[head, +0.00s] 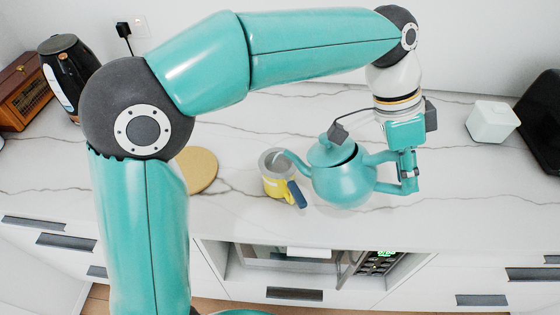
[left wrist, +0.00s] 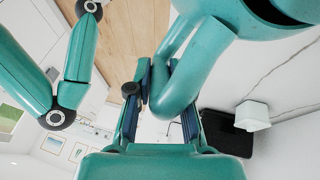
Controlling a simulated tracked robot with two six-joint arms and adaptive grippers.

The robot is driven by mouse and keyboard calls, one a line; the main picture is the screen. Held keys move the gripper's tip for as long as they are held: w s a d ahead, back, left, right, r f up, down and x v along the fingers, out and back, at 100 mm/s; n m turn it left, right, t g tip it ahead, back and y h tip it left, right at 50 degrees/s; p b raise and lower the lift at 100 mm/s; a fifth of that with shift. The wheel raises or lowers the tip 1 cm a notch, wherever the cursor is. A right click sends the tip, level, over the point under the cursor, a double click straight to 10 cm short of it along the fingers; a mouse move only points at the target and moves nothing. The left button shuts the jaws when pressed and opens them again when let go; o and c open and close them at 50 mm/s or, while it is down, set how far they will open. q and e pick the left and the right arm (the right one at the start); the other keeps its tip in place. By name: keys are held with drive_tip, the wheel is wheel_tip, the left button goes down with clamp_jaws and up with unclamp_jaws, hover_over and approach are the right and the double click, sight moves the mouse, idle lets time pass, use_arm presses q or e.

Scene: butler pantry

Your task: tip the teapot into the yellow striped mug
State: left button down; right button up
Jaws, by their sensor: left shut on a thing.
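The teal teapot (head: 343,186) is in the middle of the head view, its spout pointing left. My left gripper (head: 406,172) is shut on the teapot's handle, to the right of the body. The yellow striped mug (head: 273,187) stands upright on the counter left of the teapot, its dark handle towards the lower right. The spout's tip shows over the mug's opening; the exact height between them is hard to tell. In the left wrist view, the teapot (left wrist: 235,45) fills the upper right and its handle runs between the fingers (left wrist: 160,85). My right gripper is not visible.
A round wooden board (head: 198,170) lies left of the mug. A black kettle (head: 72,70) and a wooden box (head: 22,92) stand at the far left. A white cube (head: 492,121) and a black object (head: 545,120) stand at the right. The marble counter's front edge is close below the teapot.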

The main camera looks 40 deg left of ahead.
use_arm(q)
drive_tip(key=shift+a+r+h, duration=0.35)
drive_tip(key=shift+r+h, duration=0.05)
drive_tip(key=shift+r, duration=0.3)
drive_tip(key=shift+a+r+h, duration=0.3)
drive_tip(key=shift+r+h, duration=0.1)
drive_tip(key=shift+r, duration=0.25)
idle(1.5)
drive_tip(key=shift+d+f+p, duration=0.1)
drive_tip(key=shift+f+p, duration=0.1)
drive_tip(key=shift+p, duration=0.25)
idle(3.0)
drive_tip(key=shift+s+d+f+y, duration=0.1)
drive_tip(key=shift+d+f+y, duration=0.1)
drive_tip(key=shift+y, duration=0.1)
drive_tip(key=f+y, duration=0.1)
drive_tip(key=d+f+y+p, duration=0.1)
drive_tip(key=f, duration=0.1)
drive_tip(key=d+f+y, duration=0.1)
drive_tip(key=f, duration=0.1)
drive_tip(key=shift+f, duration=0.15)
drive_tip(key=shift+f+y+p, duration=0.25)
drive_tip(key=shift+f+y, duration=0.5)
drive_tip(key=shift+f, duration=0.6)
drive_tip(key=shift+f+y+p, duration=0.25)
drive_tip(key=shift+f+y, duration=0.5)
drive_tip(key=shift+f, duration=0.6)
